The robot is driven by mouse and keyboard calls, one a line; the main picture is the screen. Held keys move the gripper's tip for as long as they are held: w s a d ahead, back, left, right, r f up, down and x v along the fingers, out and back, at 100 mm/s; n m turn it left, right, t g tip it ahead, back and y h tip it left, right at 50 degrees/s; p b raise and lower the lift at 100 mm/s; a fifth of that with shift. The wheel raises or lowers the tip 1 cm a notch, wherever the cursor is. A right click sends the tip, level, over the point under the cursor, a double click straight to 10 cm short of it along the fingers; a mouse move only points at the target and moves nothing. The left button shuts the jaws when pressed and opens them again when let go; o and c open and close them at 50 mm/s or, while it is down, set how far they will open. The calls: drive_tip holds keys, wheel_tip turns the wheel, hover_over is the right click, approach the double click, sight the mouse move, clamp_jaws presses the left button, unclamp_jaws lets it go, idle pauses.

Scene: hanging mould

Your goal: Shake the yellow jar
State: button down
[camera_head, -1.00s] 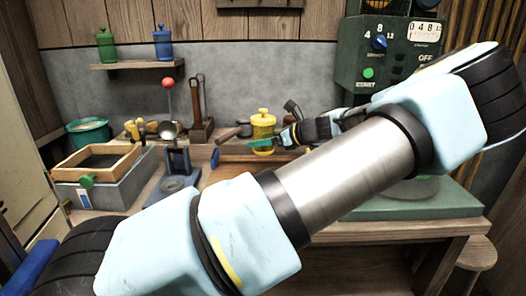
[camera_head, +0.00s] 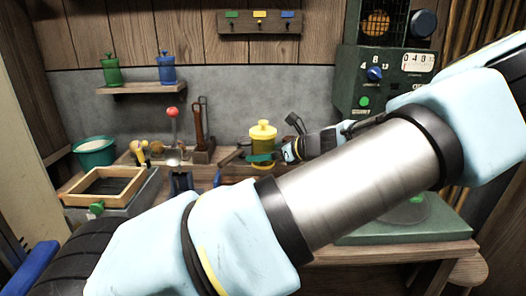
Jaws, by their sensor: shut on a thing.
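The yellow jar (camera_head: 263,134) has a knobbed yellow lid and stands upright in the middle of the view, at the back of the bench. My gripper (camera_head: 262,158) reaches it from the right and is shut on it, with green fingers across the jar's lower part. The jar's base is partly hidden, so I cannot tell whether it touches the bench. My arm crosses the foreground and covers much of the bench.
A green jar (camera_head: 110,70) and a blue jar (camera_head: 166,69) stand on a wall shelf (camera_head: 140,89). A rack (camera_head: 259,22) with green, yellow and blue tags hangs above. A green machine (camera_head: 385,75) stands at right. A wooden frame (camera_head: 75,190) and teal bucket (camera_head: 95,153) are at left.

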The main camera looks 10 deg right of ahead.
sight(265, 130)
wheel_tip(265, 130, up, 7)
drive_tip(key=p, duration=0.7)
drive_tip(key=shift+r+p, duration=0.15)
drive_tip(key=shift+p, duration=0.2)
wheel_tip(265, 130, down, 8)
drive_tip(key=b, duration=0.3)
drive_tip(key=shift+r, duration=0.35)
